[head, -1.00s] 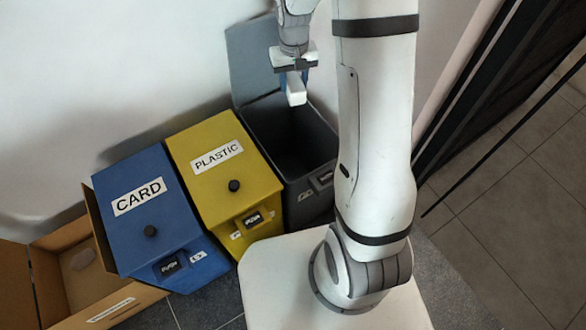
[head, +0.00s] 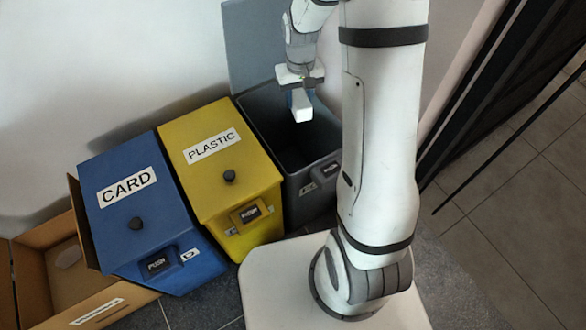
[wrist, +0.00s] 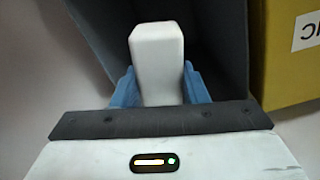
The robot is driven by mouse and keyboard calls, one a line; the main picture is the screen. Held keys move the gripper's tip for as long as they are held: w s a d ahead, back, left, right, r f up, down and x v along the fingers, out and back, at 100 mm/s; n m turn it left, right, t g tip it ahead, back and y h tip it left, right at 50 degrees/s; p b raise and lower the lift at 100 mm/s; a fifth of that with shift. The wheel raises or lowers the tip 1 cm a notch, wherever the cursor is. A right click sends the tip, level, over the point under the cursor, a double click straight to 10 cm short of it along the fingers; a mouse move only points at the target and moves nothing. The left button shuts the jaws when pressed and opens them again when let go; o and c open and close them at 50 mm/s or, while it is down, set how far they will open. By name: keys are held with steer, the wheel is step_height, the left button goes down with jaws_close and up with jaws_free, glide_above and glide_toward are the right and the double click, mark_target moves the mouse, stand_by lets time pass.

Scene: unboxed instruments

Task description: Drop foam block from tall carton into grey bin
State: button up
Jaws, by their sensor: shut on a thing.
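A white foam block (head: 301,105) is held between the blue fingers of my gripper (head: 299,90). In the wrist view the block (wrist: 157,55) sticks out past the fingertips of my gripper (wrist: 157,80), which is shut on it. The grey bin (head: 312,200) stands at the right end of the bin row with its lid (head: 247,50) raised against the wall. The block is over the bin's opening. My arm hides part of the bin's right side. Whether the block is below the rim is hard to tell.
A yellow PLASTIC bin (head: 230,175) and a blue CARD bin (head: 140,205), both with lids shut, stand left of the grey bin. An open brown carton (head: 95,300) lies at the far left, with a pale rounded thing (head: 68,255) in it.

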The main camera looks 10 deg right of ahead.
steer(key=shift+f, duration=0.2)
steer(key=o, duration=1)
step_height(320, 180, up, 8)
steer(key=p, duration=0.3)
steer(key=shift+f, duration=0.1)
